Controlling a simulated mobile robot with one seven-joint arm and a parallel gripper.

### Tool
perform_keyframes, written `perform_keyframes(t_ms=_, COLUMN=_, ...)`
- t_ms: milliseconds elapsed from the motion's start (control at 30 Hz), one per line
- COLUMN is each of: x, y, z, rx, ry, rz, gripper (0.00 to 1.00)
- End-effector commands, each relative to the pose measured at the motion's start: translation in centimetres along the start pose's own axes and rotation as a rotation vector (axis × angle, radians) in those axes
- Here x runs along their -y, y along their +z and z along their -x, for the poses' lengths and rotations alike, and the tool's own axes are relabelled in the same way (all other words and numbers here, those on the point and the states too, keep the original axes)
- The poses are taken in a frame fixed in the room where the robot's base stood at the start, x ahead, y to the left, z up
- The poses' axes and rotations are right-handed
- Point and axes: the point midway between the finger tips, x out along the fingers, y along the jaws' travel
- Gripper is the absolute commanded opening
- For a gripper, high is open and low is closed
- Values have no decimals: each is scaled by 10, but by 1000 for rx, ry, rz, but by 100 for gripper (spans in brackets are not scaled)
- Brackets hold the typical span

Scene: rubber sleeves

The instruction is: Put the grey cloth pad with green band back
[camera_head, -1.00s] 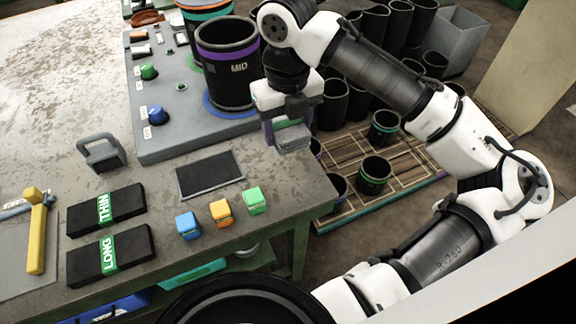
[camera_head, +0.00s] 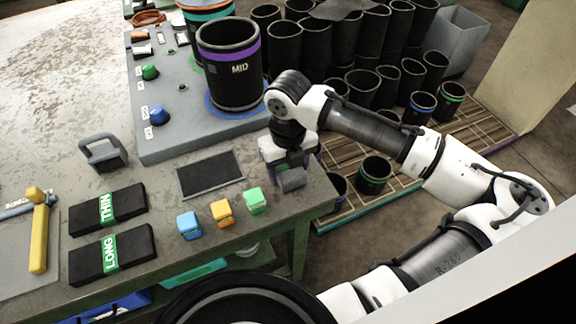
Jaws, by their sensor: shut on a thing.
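A small grey block-like pad (camera_head: 292,181), likely the grey cloth pad, is held in my gripper (camera_head: 287,168). My gripper is shut on it, pointing down low over the right end of the workbench, right of the green cube. A green band cannot be made out on the pad at this size. Whether the pad touches the bench top is hard to tell. A dark rectangular mat (camera_head: 210,174) with a pale rim lies bare on the bench, left of my gripper.
Blue (camera_head: 189,225), orange (camera_head: 222,213) and green (camera_head: 255,200) cubes stand near the front edge. Black packs marked THIN (camera_head: 86,214) and LONG (camera_head: 87,264) lie left. A large MID sleeve (camera_head: 232,75) stands on a grey board behind. Several black sleeves stand on the floor at right.

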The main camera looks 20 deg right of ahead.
Motion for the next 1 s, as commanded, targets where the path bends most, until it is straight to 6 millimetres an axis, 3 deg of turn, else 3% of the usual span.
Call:
perform_keyframes(t_ms=167, x=0, y=0, z=-4, rx=0, ry=1, rz=0, gripper=37)
perform_keyframes(t_ms=200, x=0, y=0, z=-4, rx=0, ry=1, rz=0, gripper=60)
perform_keyframes(t_ms=367, x=0, y=0, z=-3, rx=-1, ry=0, rz=0, gripper=80)
perform_keyframes(t_ms=767, x=0, y=1, z=6, rx=1, ry=-1, rz=-1, gripper=80)
perform_keyframes(t_ms=1000, x=0, y=1, z=52, rx=3, ry=-1, rz=0, gripper=80)
